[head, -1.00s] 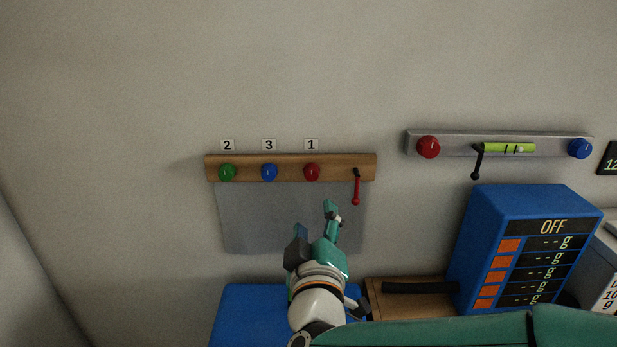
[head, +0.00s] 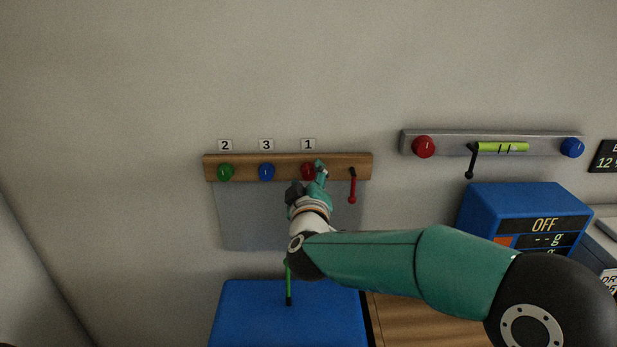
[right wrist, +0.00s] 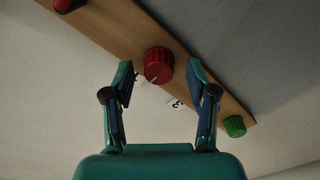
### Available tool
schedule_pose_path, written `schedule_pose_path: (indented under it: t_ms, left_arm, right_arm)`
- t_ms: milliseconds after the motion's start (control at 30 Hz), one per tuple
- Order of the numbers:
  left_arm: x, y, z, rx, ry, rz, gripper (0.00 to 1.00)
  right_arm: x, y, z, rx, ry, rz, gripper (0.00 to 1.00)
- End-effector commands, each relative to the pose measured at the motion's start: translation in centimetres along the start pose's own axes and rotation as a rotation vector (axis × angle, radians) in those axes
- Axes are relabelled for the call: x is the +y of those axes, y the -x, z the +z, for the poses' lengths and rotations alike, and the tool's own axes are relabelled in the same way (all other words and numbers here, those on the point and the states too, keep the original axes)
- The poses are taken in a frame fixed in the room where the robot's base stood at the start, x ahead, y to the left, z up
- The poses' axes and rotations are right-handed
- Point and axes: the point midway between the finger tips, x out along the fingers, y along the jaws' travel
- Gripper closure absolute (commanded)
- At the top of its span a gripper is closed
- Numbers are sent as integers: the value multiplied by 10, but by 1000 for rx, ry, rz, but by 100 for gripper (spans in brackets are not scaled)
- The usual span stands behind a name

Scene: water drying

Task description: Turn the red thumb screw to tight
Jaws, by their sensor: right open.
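The red thumb screw (head: 307,171) is a ribbed knob under label 1 on a wooden strip (head: 340,166) on the wall. In the right wrist view the red screw (right wrist: 158,65) lies between and just beyond my fingertips, with a pale pointer line on its face. My right gripper (head: 308,181) is open in front of it; the right wrist view shows its two spread fingers (right wrist: 161,80). I cannot tell whether either finger touches the screw. My left gripper is out of view.
On the strip are a blue knob (head: 266,171), a green knob (head: 225,172) and a red lever (head: 352,186). Below stands a blue box (head: 250,320).

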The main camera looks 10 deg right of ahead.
Motion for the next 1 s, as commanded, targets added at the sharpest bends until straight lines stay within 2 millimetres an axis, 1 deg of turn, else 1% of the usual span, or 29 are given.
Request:
schedule_pose_path:
  t_ms: [167, 200, 533, 767, 1000]
  left_arm:
    - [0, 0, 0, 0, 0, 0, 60]
    - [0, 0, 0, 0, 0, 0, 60]
    - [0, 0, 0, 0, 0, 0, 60]
    - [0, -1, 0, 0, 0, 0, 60]
    - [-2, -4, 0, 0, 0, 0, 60]
  right_arm:
    - [0, 0, 0, 0, 0, 0, 43]
    - [0, 0, 0, 0, 0, 0, 44]
    - [0, 0, 0, 1, 0, -1, 99]
    - [-1, 0, 0, 1, -9, -2, 100]
    - [-2, 0, 0, 1, -84, -2, 100]
